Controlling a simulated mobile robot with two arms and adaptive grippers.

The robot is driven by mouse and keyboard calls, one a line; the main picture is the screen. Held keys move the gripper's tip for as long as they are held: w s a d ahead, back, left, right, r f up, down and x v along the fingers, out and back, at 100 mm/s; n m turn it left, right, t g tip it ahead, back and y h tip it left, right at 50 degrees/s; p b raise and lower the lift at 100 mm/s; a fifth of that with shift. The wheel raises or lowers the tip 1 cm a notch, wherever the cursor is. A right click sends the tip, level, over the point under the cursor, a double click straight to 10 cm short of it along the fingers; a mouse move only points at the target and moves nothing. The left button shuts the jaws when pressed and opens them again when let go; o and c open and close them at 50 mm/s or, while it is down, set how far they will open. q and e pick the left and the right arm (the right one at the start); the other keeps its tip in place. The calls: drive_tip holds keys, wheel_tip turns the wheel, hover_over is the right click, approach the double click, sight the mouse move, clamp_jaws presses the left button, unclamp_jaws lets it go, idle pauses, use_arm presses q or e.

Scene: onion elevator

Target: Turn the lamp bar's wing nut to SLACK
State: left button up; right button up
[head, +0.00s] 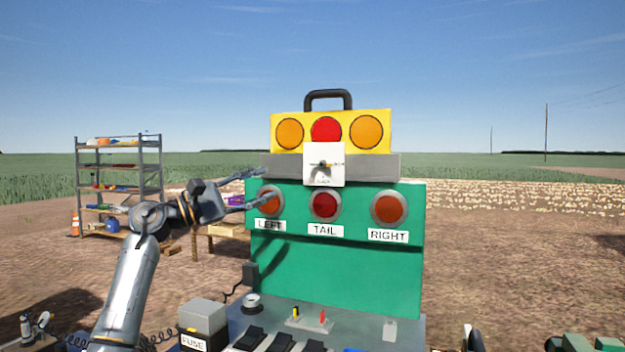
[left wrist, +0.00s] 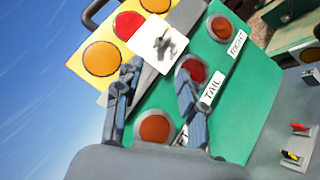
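The yellow lamp bar (head: 349,122) with orange, red and orange lamps and a black handle sits on a grey ledge above the green panel. The dark wing nut (head: 323,165) is on a white plate (head: 337,180) at the bar's middle; the plate's lettering is too small to read. In the left wrist view the wing nut (left wrist: 165,45) shows ahead of the fingers, blurred. My left gripper (head: 268,187) is open and empty, left of the plate and apart from the nut; its spread fingers show in the left wrist view (left wrist: 158,88). My right gripper is not in view.
The green panel (head: 340,275) has round lamps labelled LEFT, TAIL and RIGHT. A console with switches (head: 285,340) and a grey FUSE box (head: 203,316) lies below. A shelf rack (head: 119,166) and a wooden table (head: 225,229) stand behind to the left.

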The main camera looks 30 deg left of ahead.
sight(322, 165)
use_arm(q)
drive_tip(key=p+x, duration=0.5)
drive_tip(key=x, duration=0.7)
drive_tip(key=shift+w+d+r, duration=0.2)
drive_tip(key=shift+d, duration=0.05)
drive_tip(key=shift+w+d+p, duration=0.15)
drive_tip(key=shift+w+p, duration=0.15)
drive_tip(key=shift+p, duration=0.05)
drive_tip(key=shift+f, duration=0.1)
clamp_jaws()
